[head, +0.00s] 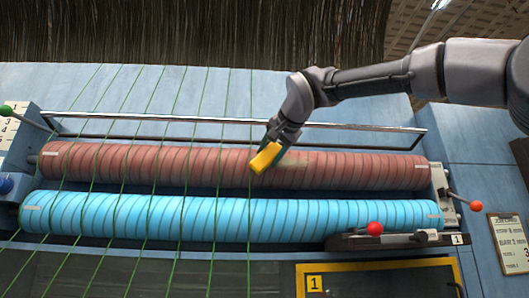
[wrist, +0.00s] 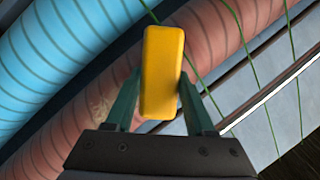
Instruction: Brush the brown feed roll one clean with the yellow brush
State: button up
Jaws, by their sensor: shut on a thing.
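The brown feed roll (head: 120,163) is a long ribbed reddish-brown cylinder lying across the machine, and it also shows in the wrist view (wrist: 205,35). The yellow brush (head: 265,158) is held in my gripper (head: 274,143) over the middle of this roll. In the wrist view the yellow brush (wrist: 163,70) sits between the two green fingers of my gripper (wrist: 160,95). I cannot tell whether the brush touches the roll. A pale dusty patch (head: 303,160) lies on the roll just right of the brush. The brush's underside is hidden.
A blue roll (head: 150,216) lies parallel in front of the brown one. Green strands (head: 212,110) cross both rolls on the left and middle. A metal bar (head: 220,122) runs behind. Red-knobbed levers (head: 375,229) (head: 476,206) and a yellow frame (head: 380,265) are at the right.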

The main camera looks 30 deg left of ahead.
jog(key=shift+w+d, duration=1.25)
jog(key=shift+d, duration=0.8)
jog(key=shift+w+d, duration=1.25)
jog(key=shift+d, duration=0.75)
jog(key=shift+w+d, duration=1.25)
jog(key=shift+d, duration=0.8)
jog(key=shift+s, duration=0.15)
jog(key=shift+s+d, duration=0.5)
jog(key=shift+s, duration=0.3)
jog(key=shift+s+d, duration=0.55)
jog(key=shift+s, duration=0.3)
jog(key=shift+s+d, duration=0.5)
jog(key=shift+s, duration=0.3)
jog(key=s, duration=0.1)
jog(key=s+d, duration=0.1)
jog(key=shift+s+d, duration=0.25)
jog(key=shift+s, duration=0.05)
jog(key=shift+w, duration=0.1)
jog(key=w+a, duration=0.3)
jog(key=w, duration=0.2)
jog(key=shift+w+a, duration=0.4)
